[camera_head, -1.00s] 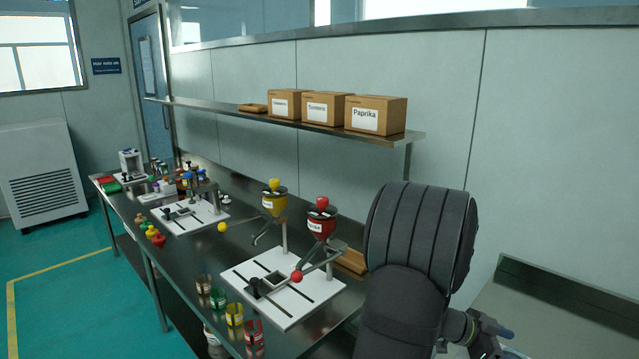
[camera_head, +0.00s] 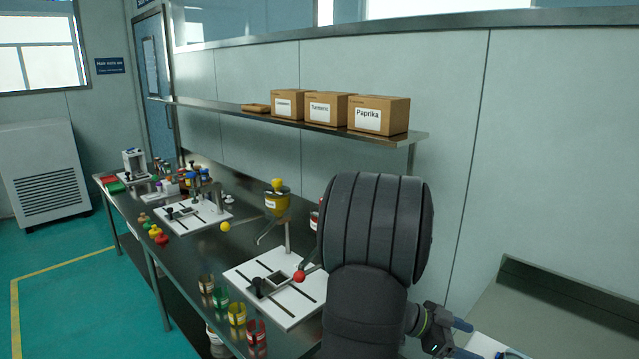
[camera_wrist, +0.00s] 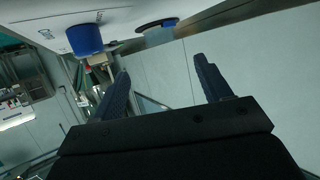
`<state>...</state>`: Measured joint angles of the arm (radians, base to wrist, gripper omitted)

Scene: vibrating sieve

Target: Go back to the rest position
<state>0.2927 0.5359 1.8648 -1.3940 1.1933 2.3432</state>
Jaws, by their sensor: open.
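My gripper (camera_wrist: 165,82) is open in the wrist view, its two dark fingers apart with nothing between them. In the head view my arm rises at the centre right, and the gripper end (camera_head: 462,338) shows low at the right, beyond the long steel table (camera_head: 190,262). The arm hides most of the red sieve hopper above the near white board (camera_head: 258,296). The yellow hopper (camera_head: 277,202) stands clear behind it.
Several spice jars (camera_head: 237,314) line the table's front edge. A second surface (camera_head: 540,300) lies at the lower right. Green floor (camera_head: 80,300) is clear at the left.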

